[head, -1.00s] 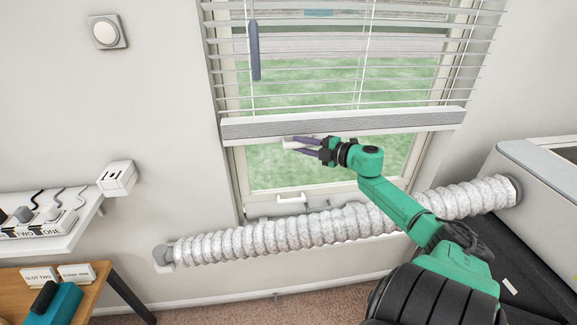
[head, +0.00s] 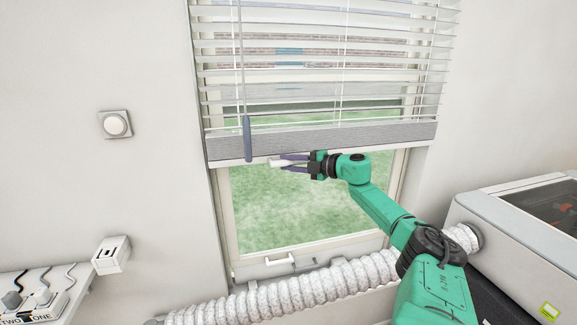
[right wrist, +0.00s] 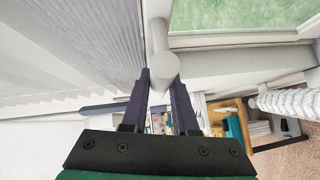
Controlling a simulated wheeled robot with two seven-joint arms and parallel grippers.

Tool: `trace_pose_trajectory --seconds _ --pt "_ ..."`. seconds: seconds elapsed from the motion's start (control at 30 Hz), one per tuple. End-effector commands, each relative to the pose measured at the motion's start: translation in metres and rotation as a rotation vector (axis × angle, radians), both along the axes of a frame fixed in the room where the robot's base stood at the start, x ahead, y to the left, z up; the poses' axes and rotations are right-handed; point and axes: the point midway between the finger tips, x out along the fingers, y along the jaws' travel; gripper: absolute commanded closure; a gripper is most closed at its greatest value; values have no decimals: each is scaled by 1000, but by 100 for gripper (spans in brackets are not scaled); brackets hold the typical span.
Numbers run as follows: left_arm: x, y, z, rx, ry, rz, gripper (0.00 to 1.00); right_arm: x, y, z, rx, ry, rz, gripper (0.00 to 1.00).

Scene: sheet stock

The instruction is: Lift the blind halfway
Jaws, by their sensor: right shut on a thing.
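The white slatted blind (head: 320,95) hangs over the upper part of the window, its grey bottom rail (head: 350,138) roughly level. Bare glass shows below the rail. A short white handle (head: 275,163) is at the rail's lower edge, toward its left. My right gripper (head: 282,162) is shut on this handle. In the right wrist view the round end of the handle (right wrist: 163,66) is between the dark fingers (right wrist: 160,90), with the blind rail close on the left. My left gripper is not in view.
A blue-ended wand (head: 247,138) hangs in front of the blind's left side. A ribbed pale hose (head: 300,292) runs below the window. A grey machine (head: 520,215) stands at right. A white shelf with plugs (head: 40,297) is at lower left. A round switch (head: 116,124) is on the wall.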

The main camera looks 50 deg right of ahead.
Motion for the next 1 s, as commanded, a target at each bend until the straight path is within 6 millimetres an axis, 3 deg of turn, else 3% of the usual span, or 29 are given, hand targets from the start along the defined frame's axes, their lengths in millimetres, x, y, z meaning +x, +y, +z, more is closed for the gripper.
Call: trace_pose_trajectory --seconds 0.17,0.2,0.27,0.67,1.0 --pt "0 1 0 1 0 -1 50 0 0 1 -1 -3 0 100" --pt "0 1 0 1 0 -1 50 0 0 1 -1 -3 0 65" --pt "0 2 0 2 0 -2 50 0 0 1 0 -3 0 43" --pt "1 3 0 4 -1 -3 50 -2 0 -1 1 -1 1 43" --pt "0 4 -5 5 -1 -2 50 -33 -5 2 1 1 -2 43"
